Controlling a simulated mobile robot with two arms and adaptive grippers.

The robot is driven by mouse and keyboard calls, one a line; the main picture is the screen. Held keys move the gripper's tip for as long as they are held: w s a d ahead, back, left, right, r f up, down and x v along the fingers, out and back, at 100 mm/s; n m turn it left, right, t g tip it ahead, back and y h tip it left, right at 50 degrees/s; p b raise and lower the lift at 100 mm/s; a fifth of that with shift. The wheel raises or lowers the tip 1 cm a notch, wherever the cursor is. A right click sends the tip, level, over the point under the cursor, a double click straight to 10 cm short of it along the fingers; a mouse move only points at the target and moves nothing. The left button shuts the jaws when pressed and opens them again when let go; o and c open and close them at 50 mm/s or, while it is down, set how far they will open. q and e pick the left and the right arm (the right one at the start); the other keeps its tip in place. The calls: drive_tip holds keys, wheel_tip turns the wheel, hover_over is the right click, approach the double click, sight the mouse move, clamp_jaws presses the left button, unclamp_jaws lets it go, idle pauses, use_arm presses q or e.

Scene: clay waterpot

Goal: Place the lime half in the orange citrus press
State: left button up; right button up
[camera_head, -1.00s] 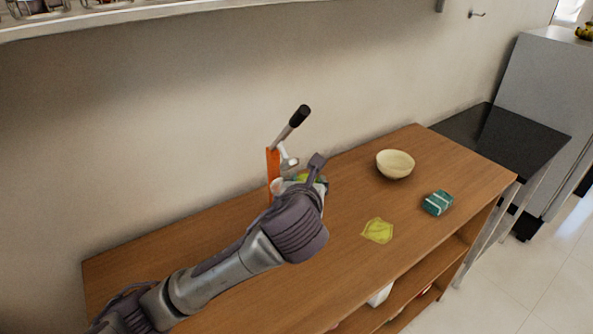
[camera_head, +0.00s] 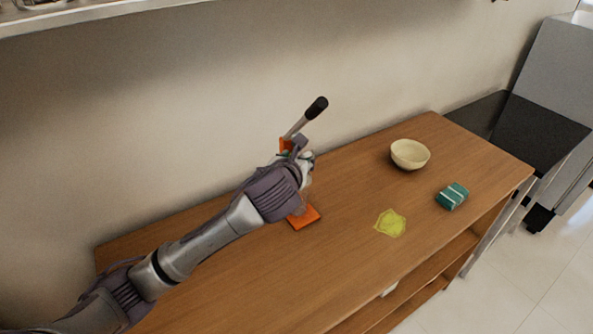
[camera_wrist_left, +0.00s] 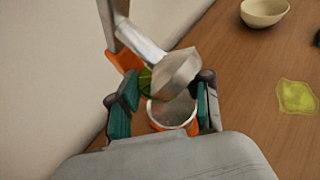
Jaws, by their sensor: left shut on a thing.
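The orange citrus press stands near the wall, with its orange base (camera_head: 304,217) showing below my arm and its lever raised with a black handle (camera_head: 317,108). My left gripper (camera_head: 302,157) is at the press and hides its middle. In the left wrist view, the fingers of my left gripper (camera_wrist_left: 165,103) are on either side of the press's metal cup (camera_wrist_left: 174,113) and below its metal plunger (camera_wrist_left: 179,73). The green lime half (camera_wrist_left: 146,81) shows between the fingers, mostly hidden by the plunger. Whether it touches the cup cannot be told. My right gripper is not in view.
A cream bowl (camera_head: 410,154), a teal box with a pale band (camera_head: 452,196) and a yellow-green cloth-like piece (camera_head: 390,222) lie on the wooden counter (camera_head: 345,178) to the right. The wall stands close behind the press.

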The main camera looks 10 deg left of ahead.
use_arm(q)
drive_tip(key=shift+f, duration=2.05)
drive_tip(key=shift+f, duration=0.3)
drive_tip(key=o, duration=0.9)
drive_tip(key=shift+f, duration=0.1)
drive_tip(key=shift+o, duration=0.2)
drive_tip(key=shift+f, duration=0.1)
drive_tip(key=shift+s, duration=0.1)
drive_tip(key=r+v, duration=0.1)
drive_tip(key=v, duration=1.1)
